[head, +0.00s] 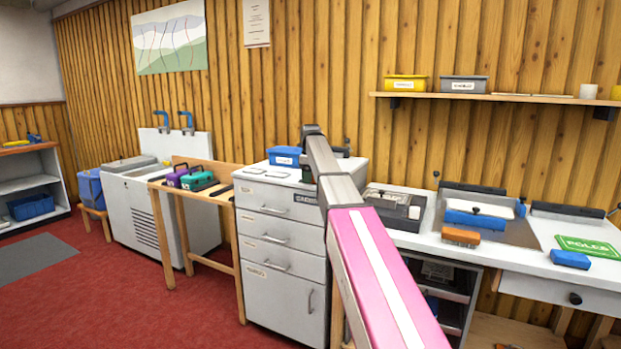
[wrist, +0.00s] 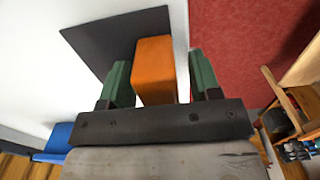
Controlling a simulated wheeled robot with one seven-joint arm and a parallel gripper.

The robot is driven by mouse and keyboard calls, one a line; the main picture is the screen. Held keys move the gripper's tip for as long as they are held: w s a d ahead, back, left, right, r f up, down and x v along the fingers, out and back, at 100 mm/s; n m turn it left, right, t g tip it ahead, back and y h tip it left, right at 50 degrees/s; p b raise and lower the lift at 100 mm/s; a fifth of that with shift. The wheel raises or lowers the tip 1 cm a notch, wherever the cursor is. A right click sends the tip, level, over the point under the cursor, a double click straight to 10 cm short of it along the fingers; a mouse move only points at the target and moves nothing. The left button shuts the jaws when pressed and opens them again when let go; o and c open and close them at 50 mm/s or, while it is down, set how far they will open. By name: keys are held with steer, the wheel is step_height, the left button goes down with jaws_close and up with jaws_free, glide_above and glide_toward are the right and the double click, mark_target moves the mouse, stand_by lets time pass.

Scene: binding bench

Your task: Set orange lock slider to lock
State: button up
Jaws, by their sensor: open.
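In the wrist view an orange block (wrist: 155,70), which looks like the orange lock slider, stands between the two green fingers of my gripper (wrist: 159,60). The fingers are apart. A gap shows between the block and the right finger; the left finger is very close to it, and I cannot tell if they touch. A dark flat plate (wrist: 98,42) on a white surface lies beyond. In the head view my arm reaches over the grey drawer cabinet (head: 283,235); my fingers and this block cannot be made out there. The lock marking is not readable.
A blue box (head: 284,156) stands on the cabinet top. On the right bench (head: 400,238) are a grey machine (head: 397,207), an orange-brown block (head: 460,237) and a green sign (head: 588,246). A wooden table with purple and green cases (head: 198,181) stands left of the cabinet.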

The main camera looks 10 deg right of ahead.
jaws_close()
steer(key=shift+w+d, duration=0.65)
steer(key=shift+w, duration=0.3)
steer(key=shift+w+d, duration=0.6)
steer(key=shift+w, duration=0.3)
jaws_free()
steer(key=shift+d, duration=0.1)
step_height(320, 180, up, 11)
